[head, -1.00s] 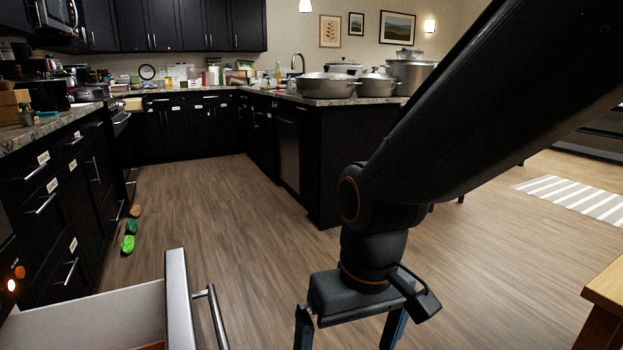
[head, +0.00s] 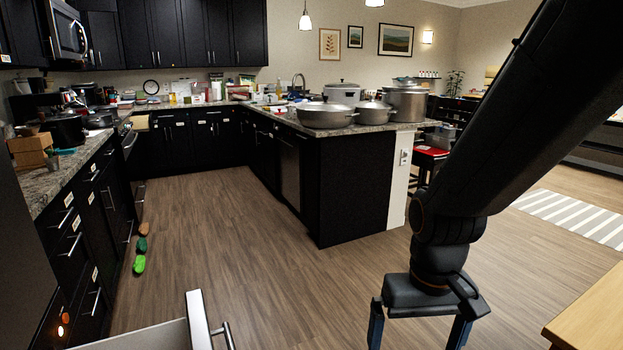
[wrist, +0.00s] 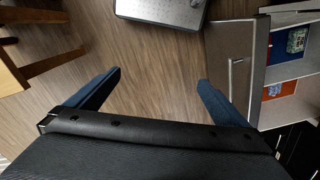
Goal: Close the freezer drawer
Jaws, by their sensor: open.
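The freezer drawer (head: 198,320) stands pulled out at the bottom left of the head view, with a white inside, a steel front and a bar handle (head: 224,335). Most of it is cut off by the frame. In the wrist view, the drawer's steel front (wrist: 232,45) is at the right, and blue (wrist: 297,40) and orange (wrist: 282,89) packs lie in its white inside. My gripper (head: 418,335) is open and empty, right of the drawer and apart from it. Its blue fingers also show in the wrist view (wrist: 159,80), over the floor.
Dark cabinets (head: 85,225) line the left. Green and brown items (head: 139,263) lie on the floor by them. A counter (head: 345,125) with pots stands behind. A wooden table (head: 590,320) is at the bottom right. The middle floor is clear.

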